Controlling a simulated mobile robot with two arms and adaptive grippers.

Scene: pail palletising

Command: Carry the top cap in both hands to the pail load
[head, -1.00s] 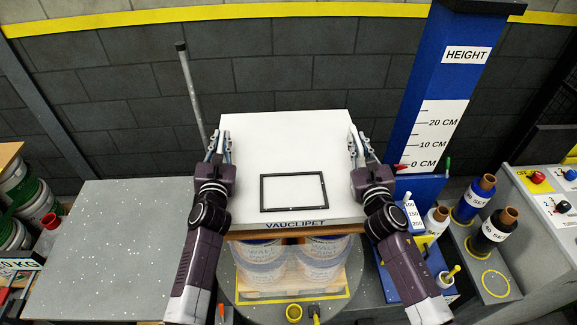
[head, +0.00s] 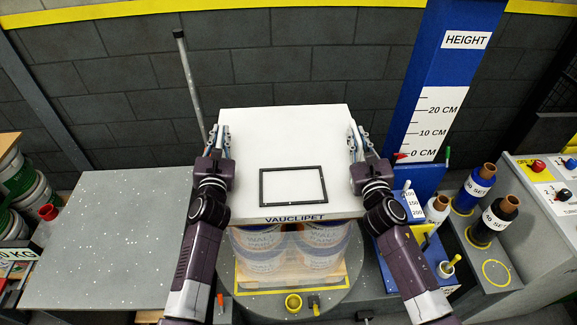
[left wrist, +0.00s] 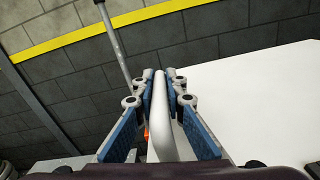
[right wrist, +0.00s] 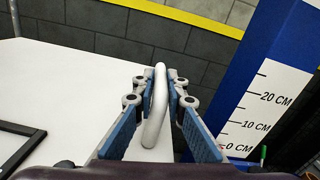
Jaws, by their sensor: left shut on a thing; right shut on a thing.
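The top cap (head: 290,135) is a broad white board labelled VAUCLIPET on its front edge, with a black rectangular frame on its top. It looks level in the head view, above the pails (head: 320,250). My left gripper (head: 222,137) is shut on the pale handle (left wrist: 163,125) at the cap's left side. My right gripper (head: 354,137) is shut on the matching handle (right wrist: 155,112) at its right side. The pails are white with printed labels. The cap hides their tops, so I cannot tell whether it touches them.
A blue height post (head: 432,110) stands close on the right, with a blue unit below it and dark rolls (head: 494,222) beyond. A thin grey pole (head: 187,80) rises behind the left gripper. A grey speckled table (head: 105,240) at left is clear.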

